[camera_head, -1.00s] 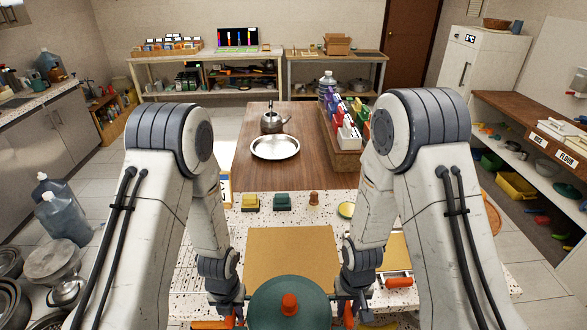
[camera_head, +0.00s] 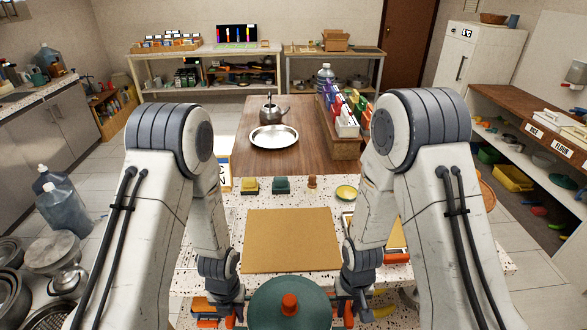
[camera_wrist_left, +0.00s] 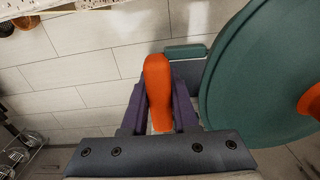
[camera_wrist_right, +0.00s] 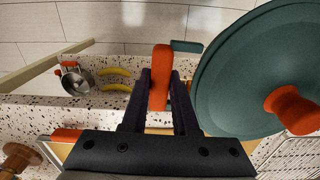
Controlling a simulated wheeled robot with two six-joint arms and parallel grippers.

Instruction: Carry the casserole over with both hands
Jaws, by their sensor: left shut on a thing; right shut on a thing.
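The casserole, with a green lid (camera_head: 289,312) and an orange knob (camera_head: 289,304), is at the bottom middle of the head view, level, at the near edge of the speckled table. Its lid shows in the left wrist view (camera_wrist_left: 255,80) and in the right wrist view (camera_wrist_right: 240,80). My left gripper (camera_wrist_left: 158,100) is shut on one orange handle (camera_wrist_left: 157,78). My right gripper (camera_wrist_right: 160,100) is shut on the other orange handle (camera_wrist_right: 161,72). Floor tiles show beneath the handle in the left wrist view. The lid hides most of the pot body.
A bare tan board (camera_head: 291,240) lies on the speckled table (camera_head: 205,265). Behind it are a yellow sponge (camera_head: 250,185), a green block (camera_head: 281,185) and a yellow dish (camera_head: 346,192). A metal plate (camera_head: 273,137) and a kettle (camera_head: 270,111) stand on the wooden table. Bananas (camera_wrist_right: 115,72) lie at the right.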

